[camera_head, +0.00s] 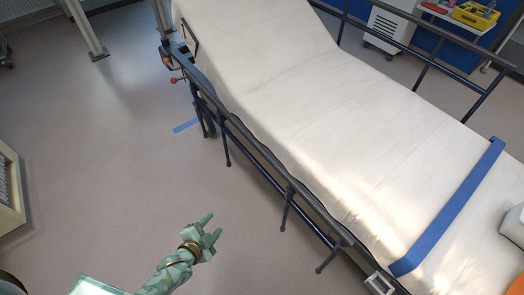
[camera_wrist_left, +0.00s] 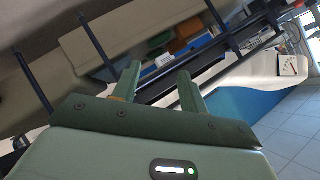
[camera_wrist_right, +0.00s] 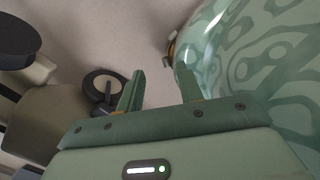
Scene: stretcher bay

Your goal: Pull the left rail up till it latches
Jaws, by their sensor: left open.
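The stretcher (camera_head: 300,95) has a white mattress with a raised backrest. Its left rail (camera_head: 262,150) is a dark bar along the near side, low beside the mattress, with several short posts pointing down. The far rail (camera_head: 438,32) stands up above the mattress. My left gripper (camera_head: 213,225) is open and empty, apart from the rail and to its left over the floor. In the left wrist view its fingers (camera_wrist_left: 158,70) are spread, with dark bars beyond them. My right gripper (camera_wrist_right: 160,72) shows only in its wrist view, open and empty. I cannot tell the latch's state.
A red knob (camera_head: 173,80) sticks out near the rail's head end. A blue strap (camera_head: 455,205) crosses the mattress. A white cabinet (camera_head: 390,24) and a yellow bin (camera_head: 475,15) stand beyond the stretcher. The floor (camera_head: 120,165) left of the stretcher is mostly clear.

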